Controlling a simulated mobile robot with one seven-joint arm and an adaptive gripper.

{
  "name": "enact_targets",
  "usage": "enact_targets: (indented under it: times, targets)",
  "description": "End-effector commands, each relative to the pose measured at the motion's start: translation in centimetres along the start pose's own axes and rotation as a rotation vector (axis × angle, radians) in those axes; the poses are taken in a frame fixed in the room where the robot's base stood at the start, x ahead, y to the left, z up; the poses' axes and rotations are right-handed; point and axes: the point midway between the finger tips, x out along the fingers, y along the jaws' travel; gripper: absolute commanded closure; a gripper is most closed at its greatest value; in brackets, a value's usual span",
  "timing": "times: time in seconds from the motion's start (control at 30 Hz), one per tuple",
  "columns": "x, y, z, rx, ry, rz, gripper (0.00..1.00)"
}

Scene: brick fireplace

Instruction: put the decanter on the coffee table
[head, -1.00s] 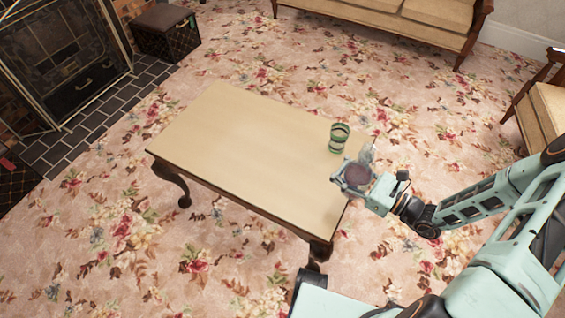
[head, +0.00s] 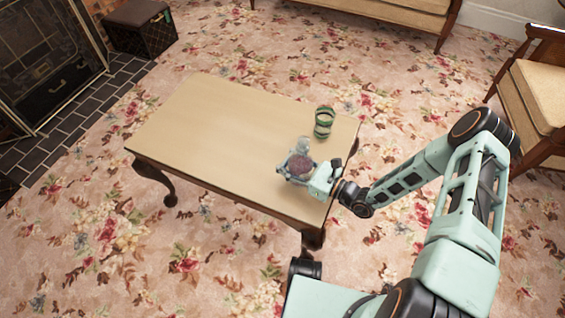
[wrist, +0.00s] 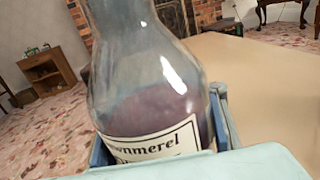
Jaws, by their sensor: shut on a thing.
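The decanter (head: 301,160) is clear glass with dark reddish liquid inside. In the wrist view the decanter (wrist: 150,85) fills the middle, slightly tilted, with a white label ending in "nmerel". My gripper (head: 297,172) is shut on it, with fingers on both sides of its body. In the head view the gripper and decanter are over the right part of the coffee table (head: 215,130), near its front right edge. Whether the decanter's base touches the tabletop is hidden. The table top also shows in the wrist view (wrist: 260,75).
A green striped cup-like object (head: 323,122) stands on the table just behind the decanter. The left and middle of the tabletop are bare. A sofa (head: 390,15) is at the back, an armchair (head: 535,95) at the right, a fireplace screen (head: 45,55) at the far left.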

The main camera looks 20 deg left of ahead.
Motion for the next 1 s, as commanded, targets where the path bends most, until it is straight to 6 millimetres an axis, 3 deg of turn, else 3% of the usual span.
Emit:
enact_targets:
  times: [0.1, 0.47, 0.5, 0.8, 1.0]
  targets:
    - [0.09, 0.01, -1.36, -0.001, -0.006, 0.001, 1.0]
    - [0.03, -0.03, -1.66, -0.001, -0.005, 0.0, 1.0]
    - [-0.03, -0.01, -1.8, 0.0, -0.001, 0.0, 0.72]
    - [-0.03, 0.0, -1.75, 0.0, -0.001, 0.0, 0.39]
    - [-0.03, 0.0, -1.75, 0.0, -0.001, 0.0, 0.37]
